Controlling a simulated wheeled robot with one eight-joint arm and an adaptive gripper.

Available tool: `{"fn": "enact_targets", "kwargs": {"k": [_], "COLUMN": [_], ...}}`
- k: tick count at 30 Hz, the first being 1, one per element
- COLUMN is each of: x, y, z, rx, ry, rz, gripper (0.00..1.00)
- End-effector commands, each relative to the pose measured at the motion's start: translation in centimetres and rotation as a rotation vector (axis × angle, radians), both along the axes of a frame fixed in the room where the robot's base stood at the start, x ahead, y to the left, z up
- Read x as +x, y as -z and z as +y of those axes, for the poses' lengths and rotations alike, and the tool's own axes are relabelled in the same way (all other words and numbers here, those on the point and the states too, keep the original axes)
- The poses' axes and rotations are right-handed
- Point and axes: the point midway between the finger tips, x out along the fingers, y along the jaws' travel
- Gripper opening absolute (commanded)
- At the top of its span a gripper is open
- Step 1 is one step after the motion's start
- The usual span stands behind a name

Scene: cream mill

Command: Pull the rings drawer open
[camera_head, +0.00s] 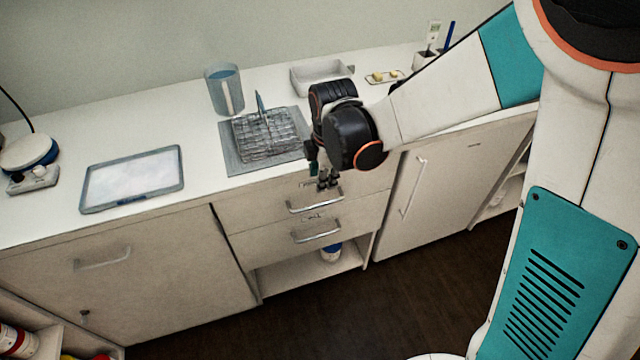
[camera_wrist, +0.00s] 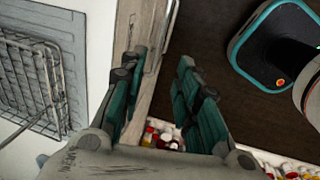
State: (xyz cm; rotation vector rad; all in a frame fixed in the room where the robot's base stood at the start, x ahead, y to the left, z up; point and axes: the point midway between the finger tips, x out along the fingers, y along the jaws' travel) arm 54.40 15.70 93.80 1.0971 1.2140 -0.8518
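Two stacked drawers sit under the counter in the head view: an upper drawer (camera_head: 262,212) with a silver bar handle (camera_head: 315,204), and a lower drawer (camera_head: 270,240) with a similar handle (camera_head: 318,235). Both look shut. Small label text shows by the handles but is too small to read, so I cannot tell which is the rings drawer. My gripper (camera_head: 325,183) points down at the upper drawer's front, just above its handle. In the wrist view my gripper (camera_wrist: 158,85) has its teal fingers apart, with the drawer front (camera_wrist: 128,25) showing between and beyond them. Contact with the handle is unclear.
A wire rack (camera_head: 265,138) on a grey mat, a blue-grey jug (camera_head: 224,90), a framed tray (camera_head: 132,178) and a white bin (camera_head: 320,75) stand on the counter. A cupboard door (camera_head: 445,180) is to the right. An open shelf holds a bottle (camera_head: 331,252). Dark floor lies in front.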

Motion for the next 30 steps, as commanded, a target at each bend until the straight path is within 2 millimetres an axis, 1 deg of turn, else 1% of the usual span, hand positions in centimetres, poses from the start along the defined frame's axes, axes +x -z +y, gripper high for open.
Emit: {"fn": "enact_targets", "kwargs": {"k": [5, 15, 18, 24, 30], "x": [0.4, 1.6, 1.9, 2.3, 2.4], "y": [2.2, 8.8, 10.5, 12.7, 13.4], "z": [0.1, 0.4, 0.5, 0.7, 0.7], "rx": [0.000, 0.000, 0.000, 0.000, 0.000], "ry": [-0.002, 0.000, 0.000, 0.000, 0.001], "rz": [-0.001, -0.001, -0.001, -0.001, -0.001], "gripper": [0.30, 0.30, 0.30, 0.30, 0.30]}}
